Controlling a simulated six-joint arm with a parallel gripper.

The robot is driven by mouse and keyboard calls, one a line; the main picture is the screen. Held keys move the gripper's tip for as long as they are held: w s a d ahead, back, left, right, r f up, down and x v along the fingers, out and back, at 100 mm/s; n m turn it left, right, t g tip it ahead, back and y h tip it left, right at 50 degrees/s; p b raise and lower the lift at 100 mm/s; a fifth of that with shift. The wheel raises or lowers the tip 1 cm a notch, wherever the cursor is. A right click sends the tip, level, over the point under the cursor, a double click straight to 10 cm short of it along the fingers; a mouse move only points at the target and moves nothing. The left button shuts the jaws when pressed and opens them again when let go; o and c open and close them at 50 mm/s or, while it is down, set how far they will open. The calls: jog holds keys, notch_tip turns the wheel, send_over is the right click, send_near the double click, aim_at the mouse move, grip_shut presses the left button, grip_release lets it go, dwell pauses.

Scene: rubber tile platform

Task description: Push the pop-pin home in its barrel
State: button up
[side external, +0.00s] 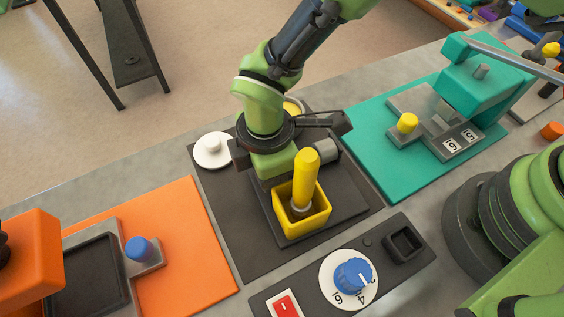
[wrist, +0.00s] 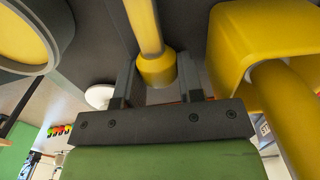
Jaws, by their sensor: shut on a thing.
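My gripper (wrist: 157,68) shows in the wrist view with its two dark fingers on either side of a yellow knob (wrist: 157,70). I take this knob to be the pop-pin's; a yellow shaft runs up from it toward the top edge. The gripper is shut on the knob. In the side view my gripper is low over the dark platform, just behind the yellow square cup (side external: 291,222), and hides the knob. The barrel and how deep the pin sits in it cannot be made out.
A yellow-handled tool (side external: 306,172) stands in the cup, close to my gripper. A grey cylinder (side external: 327,150) lies right of the gripper, a white knobbed disc (side external: 212,151) left. A dial panel (side external: 352,277) is in front. Orange (side external: 190,215) and teal (side external: 385,170) stations flank the platform.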

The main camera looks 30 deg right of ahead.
jog(key=shift+s+d, duration=0.15)
jog(key=shift+d, duration=1.35)
jog(key=o, duration=1)
notch_tip(320, 180, up, 10)
jog(key=shift+f, duration=0.1)
